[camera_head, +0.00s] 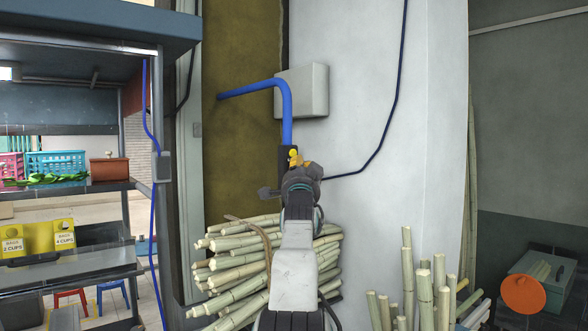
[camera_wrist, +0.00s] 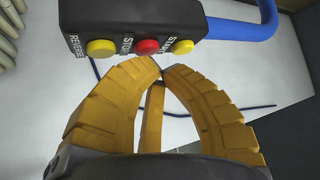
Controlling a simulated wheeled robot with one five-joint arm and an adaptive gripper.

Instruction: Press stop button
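In the wrist view a dark control box (camera_wrist: 120,14) hangs at the top on a blue pipe (camera_wrist: 262,18). It carries a red stop button (camera_wrist: 147,47) between a yellow reverse button (camera_wrist: 100,48) and a yellow start button (camera_wrist: 183,47). My gripper (camera_wrist: 161,72) has yellow fingers whose tips come together, with nothing held. The tips appear just below the red button in the picture, and I see no contact. In the head view my gripper (camera_head: 294,156) is in front of the control box (camera_head: 285,158), hiding most of it and its buttons.
Bundled sugarcane (camera_head: 232,270) lies behind my arm, and upright canes (camera_head: 425,290) stand at the right. A shelf unit (camera_head: 75,195) with baskets is at the left. A blue cable (camera_head: 398,80) runs along the white wall (camera_head: 350,60). An orange disc (camera_head: 523,294) is at far right.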

